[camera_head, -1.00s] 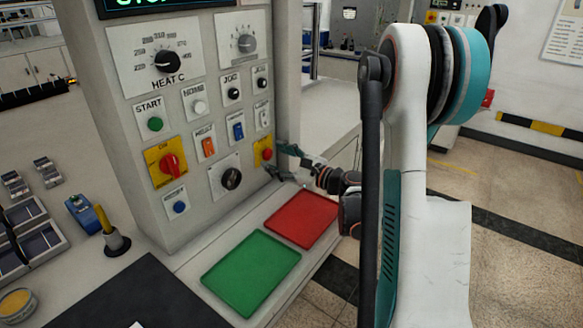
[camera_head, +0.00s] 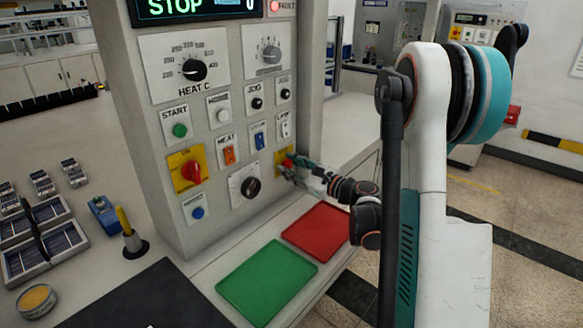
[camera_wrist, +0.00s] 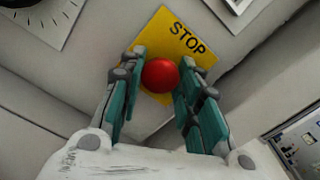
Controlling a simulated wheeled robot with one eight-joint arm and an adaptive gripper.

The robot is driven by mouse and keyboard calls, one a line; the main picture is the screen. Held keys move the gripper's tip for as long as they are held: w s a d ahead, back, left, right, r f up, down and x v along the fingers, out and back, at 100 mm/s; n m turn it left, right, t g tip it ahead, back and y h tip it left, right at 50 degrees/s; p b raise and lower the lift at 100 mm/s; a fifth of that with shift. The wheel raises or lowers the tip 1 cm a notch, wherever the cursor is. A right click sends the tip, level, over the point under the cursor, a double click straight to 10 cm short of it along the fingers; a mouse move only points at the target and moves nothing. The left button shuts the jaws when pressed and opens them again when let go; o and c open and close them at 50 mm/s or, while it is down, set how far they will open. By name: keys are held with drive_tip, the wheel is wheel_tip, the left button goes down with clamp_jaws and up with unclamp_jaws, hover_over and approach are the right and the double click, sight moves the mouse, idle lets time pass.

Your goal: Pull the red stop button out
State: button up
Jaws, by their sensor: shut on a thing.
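The red stop button (camera_wrist: 160,75) sits on a yellow plate marked STOP (camera_wrist: 187,40) in the wrist view. In the head view the plate (camera_head: 279,157) is at the panel's lower right, and the button is mostly hidden by my gripper (camera_head: 291,169). In the wrist view my gripper (camera_wrist: 159,82) has its two teal fingers on either side of the button. It is shut on the button. The control panel (camera_head: 215,240) is upright, and its display (camera_head: 190,7) reads STOP.
A red tray (camera_head: 318,228) and a green tray (camera_head: 265,282) lie on the ledge below the button. The rotary switch on yellow (camera_head: 190,171) and a black knob (camera_head: 249,187) are to the left on the panel. Floor is clear at right.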

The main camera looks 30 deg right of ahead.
drive_tip(key=shift+s+d, duration=0.25)
drive_tip(key=shift+s, duration=0.35)
idle(0.3)
drive_tip(key=o, duration=1.1)
